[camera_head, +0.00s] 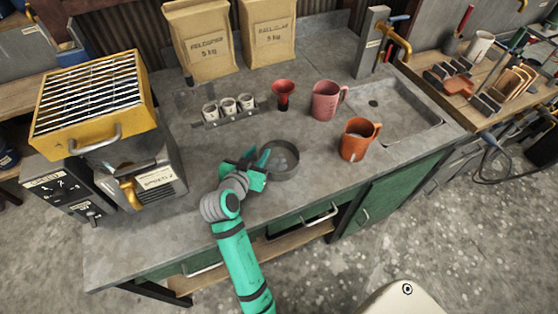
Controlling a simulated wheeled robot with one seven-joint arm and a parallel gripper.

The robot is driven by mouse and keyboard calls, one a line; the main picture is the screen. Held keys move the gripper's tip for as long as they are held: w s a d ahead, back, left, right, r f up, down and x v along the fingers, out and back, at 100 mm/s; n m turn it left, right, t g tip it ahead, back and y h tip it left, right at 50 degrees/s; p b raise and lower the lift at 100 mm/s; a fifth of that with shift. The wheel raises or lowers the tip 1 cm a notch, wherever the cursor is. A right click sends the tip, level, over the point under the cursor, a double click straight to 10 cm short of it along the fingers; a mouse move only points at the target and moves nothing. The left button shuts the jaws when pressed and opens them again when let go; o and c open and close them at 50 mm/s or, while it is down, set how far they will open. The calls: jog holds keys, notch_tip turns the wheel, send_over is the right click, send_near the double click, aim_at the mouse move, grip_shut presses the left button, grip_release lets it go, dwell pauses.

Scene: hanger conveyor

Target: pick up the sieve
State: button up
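The sieve (287,174) appears to be the round, dark-rimmed grey vessel on the grey counter, right of my gripper. Its inside looks grey; the mesh is too small to make out. My green gripper (262,167) is at the left side of the sieve and overlaps that part of its rim. Whether the fingers touch the rim, and whether they are open or shut, I cannot tell. The gripper hides the sieve's left edge.
An orange mug (355,144), a pink mug (325,105) and a red funnel (283,91) stand behind and right. A rack of small cups (229,109) is behind. A yellow-topped machine (97,100) stands left; a sink (400,115) is right. The counter's front left is clear.

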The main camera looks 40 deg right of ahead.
grip_shut()
dwell(0.3)
